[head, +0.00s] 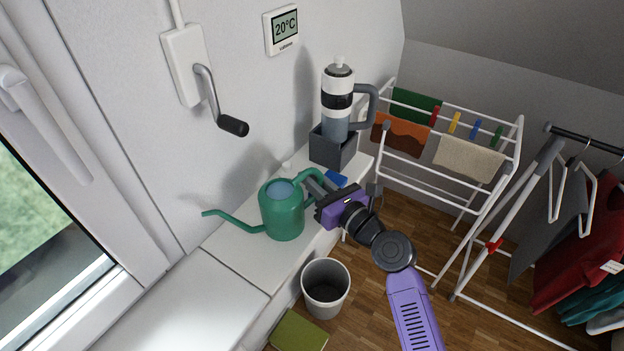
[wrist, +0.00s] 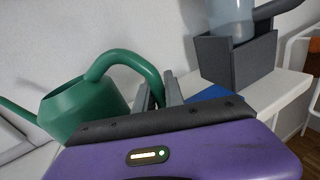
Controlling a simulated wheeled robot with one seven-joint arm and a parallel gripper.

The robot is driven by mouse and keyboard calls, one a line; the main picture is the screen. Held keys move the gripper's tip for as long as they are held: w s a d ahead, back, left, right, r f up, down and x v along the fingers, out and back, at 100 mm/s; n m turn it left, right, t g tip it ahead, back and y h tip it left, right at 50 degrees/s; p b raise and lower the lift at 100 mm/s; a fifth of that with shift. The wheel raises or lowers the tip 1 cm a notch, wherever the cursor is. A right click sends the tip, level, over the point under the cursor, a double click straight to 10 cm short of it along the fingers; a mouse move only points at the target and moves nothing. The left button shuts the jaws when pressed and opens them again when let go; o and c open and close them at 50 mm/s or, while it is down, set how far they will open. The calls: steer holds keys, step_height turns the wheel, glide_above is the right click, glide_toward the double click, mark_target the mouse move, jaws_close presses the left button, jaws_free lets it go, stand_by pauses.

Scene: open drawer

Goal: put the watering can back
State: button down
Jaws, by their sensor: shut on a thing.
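The green watering can (head: 283,212) is upright at the white sill, its long spout pointing left towards the window. I cannot tell whether its base touches the sill. It also shows at the left of the wrist view (wrist: 80,108), with its curved handle reaching towards my fingers. My gripper (head: 318,187) comes from the right and is shut on the can's handle. In the wrist view my gripper's two grey fingers (wrist: 160,92) stand on the handle's lower right part. The fingertips are partly hidden by the handle and the gripper body.
A white sill (head: 225,245) runs along the wall. A grey box (head: 331,148) holding a large bottle (head: 338,100) stands behind the can, with a blue item (head: 336,180) near my gripper. A bin (head: 326,288) stands below. A crank handle (head: 215,100) juts from the wall. A drying rack (head: 440,150) is at right.

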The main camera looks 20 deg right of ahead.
steer(key=shift+r, duration=0.1)
steer(key=c, duration=1.4)
jaws_free()
steer(key=shift+c, duration=0.2)
steer(key=v, duration=1.2)
steer(key=shift+b, duration=0.4)
